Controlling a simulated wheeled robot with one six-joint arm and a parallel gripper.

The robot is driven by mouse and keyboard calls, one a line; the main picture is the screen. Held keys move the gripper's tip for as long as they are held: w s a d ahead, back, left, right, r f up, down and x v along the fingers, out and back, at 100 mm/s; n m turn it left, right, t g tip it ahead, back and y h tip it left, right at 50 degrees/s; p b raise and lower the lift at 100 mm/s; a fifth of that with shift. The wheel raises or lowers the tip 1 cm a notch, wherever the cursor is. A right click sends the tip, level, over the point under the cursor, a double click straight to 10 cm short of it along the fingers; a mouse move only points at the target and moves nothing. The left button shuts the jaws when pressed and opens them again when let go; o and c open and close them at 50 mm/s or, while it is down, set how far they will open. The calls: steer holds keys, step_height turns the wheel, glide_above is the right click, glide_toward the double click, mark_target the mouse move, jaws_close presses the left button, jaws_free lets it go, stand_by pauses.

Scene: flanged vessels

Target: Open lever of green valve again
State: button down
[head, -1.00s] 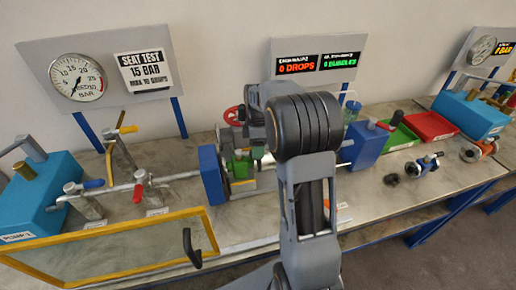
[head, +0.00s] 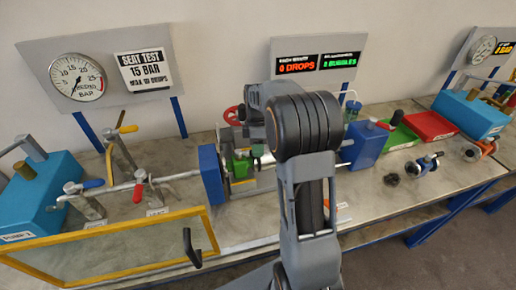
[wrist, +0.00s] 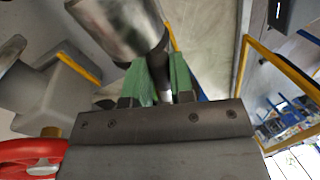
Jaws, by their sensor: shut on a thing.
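The green valve (head: 238,168) sits clamped between two blue blocks on the test bench in the head view, left of my arm. My arm covers much of the space to its right. My gripper (wrist: 160,88) shows in the wrist view, with green surfaces at its two fingers. It is shut on a dark, thin bar between them, which I take as the valve's lever (wrist: 158,68). A grey metal cylinder (wrist: 118,25) is just beyond the fingers. In the head view my gripper is mostly hidden behind my arm.
A yellow-framed clear shield (head: 120,250) stands at the front left. A red handwheel (head: 233,115) is behind the valve; red also shows in the wrist view (wrist: 35,155). The gauge (head: 76,78) and drops-and-bubbles display (head: 318,63) are at the back. Green and red trays are to the right.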

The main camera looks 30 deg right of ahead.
steer(key=shift+w+d+n+h+p, duration=0.15)
steer(key=shift+w+n+p, duration=0.15)
steer(key=shift+n, duration=0.35)
steer(key=shift+w+n+h+p, duration=0.2)
steer(key=shift+w+n, duration=0.2)
steer(key=shift+n, duration=0.25)
steer(key=c, duration=1)
jaws_free()
steer(key=v, duration=1.4)
steer(key=shift+w+f, duration=0.1)
